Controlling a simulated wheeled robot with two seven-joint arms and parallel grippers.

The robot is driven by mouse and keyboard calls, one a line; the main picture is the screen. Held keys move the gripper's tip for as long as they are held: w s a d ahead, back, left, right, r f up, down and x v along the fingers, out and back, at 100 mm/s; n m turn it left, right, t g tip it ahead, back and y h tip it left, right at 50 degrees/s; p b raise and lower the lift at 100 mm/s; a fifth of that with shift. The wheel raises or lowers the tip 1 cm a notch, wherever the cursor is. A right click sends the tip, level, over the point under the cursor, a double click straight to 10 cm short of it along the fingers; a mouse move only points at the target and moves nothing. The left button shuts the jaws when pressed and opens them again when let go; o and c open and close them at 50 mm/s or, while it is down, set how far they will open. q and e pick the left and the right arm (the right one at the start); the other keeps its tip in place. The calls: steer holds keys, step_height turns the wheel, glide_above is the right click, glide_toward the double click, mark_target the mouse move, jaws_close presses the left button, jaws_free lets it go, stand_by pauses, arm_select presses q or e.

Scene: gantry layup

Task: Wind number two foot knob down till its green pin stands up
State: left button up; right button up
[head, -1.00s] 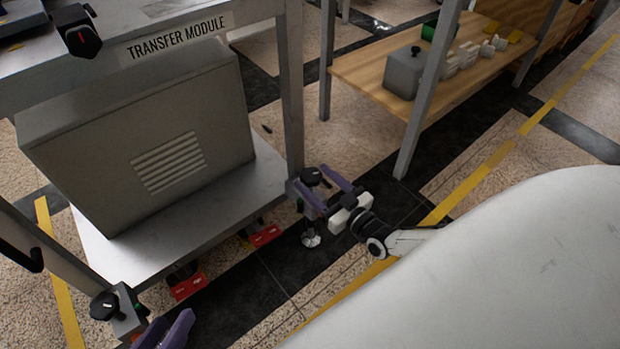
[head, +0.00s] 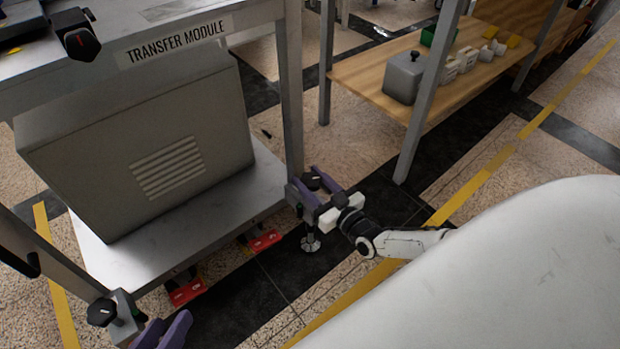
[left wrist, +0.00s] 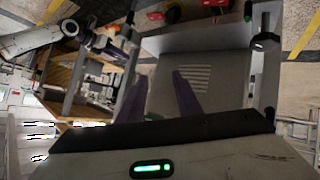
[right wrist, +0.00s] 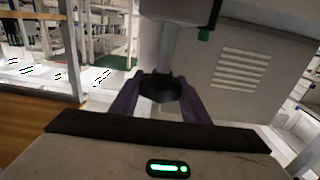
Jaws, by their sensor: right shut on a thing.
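A black foot knob (head: 311,182) sits at the front right corner of the transfer module's frame, above a round metal foot (head: 310,243). My right gripper (head: 312,187) is shut on this knob; the right wrist view shows the black knob (right wrist: 160,88) between the purple fingers. A small green piece (right wrist: 204,35) shows on the frame there; I cannot tell its height. Another black foot knob (head: 102,312) is at the left corner, with a small green spot beside it. My left gripper (head: 165,330) is open and empty beside that corner. No foot number is readable.
The transfer module's lower shelf (head: 190,225) carries a grey louvred cabinet (head: 145,150). Red pedal-like pieces (head: 187,291) are low under its front edge. A wooden bench (head: 350,72) with a grey box (head: 404,76) stands behind right. Dark floor in front is clear.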

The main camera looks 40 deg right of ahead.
steer(key=shift+o, duration=0.2)
steer(key=shift+a+r+m+h+p, duration=0.2)
steer(key=shift+m+h+p, duration=0.15)
steer(key=shift+m+h, duration=0.25)
steer(key=shift+d+m+h+p, duration=0.15)
steer(key=shift+m+h+p, duration=0.3)
steer(key=shift+h, duration=0.75)
arm_select(q)
steer(key=shift+s+a+f+g+y, duration=0.1)
steer(key=shift+a+f+g+y, duration=0.2)
steer(key=shift+f, duration=0.45)
steer(key=shift+s+a+f+g+y, duration=0.1)
steer(key=shift+a+f+y, duration=0.25)
steer(key=shift+f, duration=0.35)
arm_select(e)
steer(key=shift+d+f+m+h, duration=0.1)
steer(key=shift+f+m+h, duration=0.05)
steer(key=shift+m+h, duration=0.25)
steer(key=o, duration=1)
arm_select(q)
steer(key=shift+w+r, duration=0.1)
steer(key=shift+r, duration=0.05)
arm_select(e)
steer(key=shift+o, duration=0.2)
